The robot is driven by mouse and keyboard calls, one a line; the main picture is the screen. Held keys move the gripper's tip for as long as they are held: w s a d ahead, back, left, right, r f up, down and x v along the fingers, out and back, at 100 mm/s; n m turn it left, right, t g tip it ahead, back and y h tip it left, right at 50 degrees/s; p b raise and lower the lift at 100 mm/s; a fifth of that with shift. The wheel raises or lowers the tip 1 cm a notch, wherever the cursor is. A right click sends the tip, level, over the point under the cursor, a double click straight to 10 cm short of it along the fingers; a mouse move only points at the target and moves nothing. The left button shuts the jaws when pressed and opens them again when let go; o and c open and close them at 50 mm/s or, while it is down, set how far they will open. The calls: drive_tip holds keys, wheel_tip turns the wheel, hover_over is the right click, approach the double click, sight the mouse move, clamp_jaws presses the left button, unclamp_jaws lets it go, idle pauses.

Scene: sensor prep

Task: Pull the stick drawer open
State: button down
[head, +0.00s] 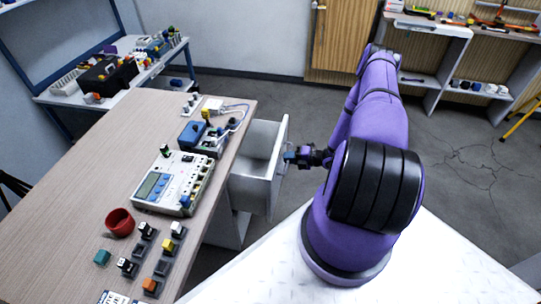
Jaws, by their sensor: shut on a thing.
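The stick drawer (257,160) is white and stands pulled out from the right side of the wooden-topped desk (110,146). Its inside shows from above, and I see nothing in the part that is visible. My gripper (291,157) is at the drawer's front panel (278,165), on its outer side. It is shut on the drawer's handle, which the fingers mostly hide. My purple arm reaches to it from the right.
On the desk are a white meter device (174,182), a red cup (119,222), a blue device (192,134) and several small coloured blocks. A blue-framed bench stands at the back left, and shelves (433,62) at the back right. Grey floor is clear right of the drawer.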

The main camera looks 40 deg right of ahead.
drive_tip(key=f+v, duration=0.1)
drive_tip(key=v, duration=0.7)
drive_tip(key=f+v, duration=0.2)
drive_tip(key=v, duration=0.6)
drive_tip(key=shift+s+d+f, duration=0.2)
drive_tip(key=shift+s+d, duration=0.2)
drive_tip(key=shift+s, duration=0.2)
drive_tip(key=c, duration=1.2)
unclamp_jaws()
drive_tip(key=shift+d, duration=0.1)
drive_tip(key=v, duration=1)
drive_tip(key=shift+s+d, duration=0.2)
drive_tip(key=shift+s, duration=0.1)
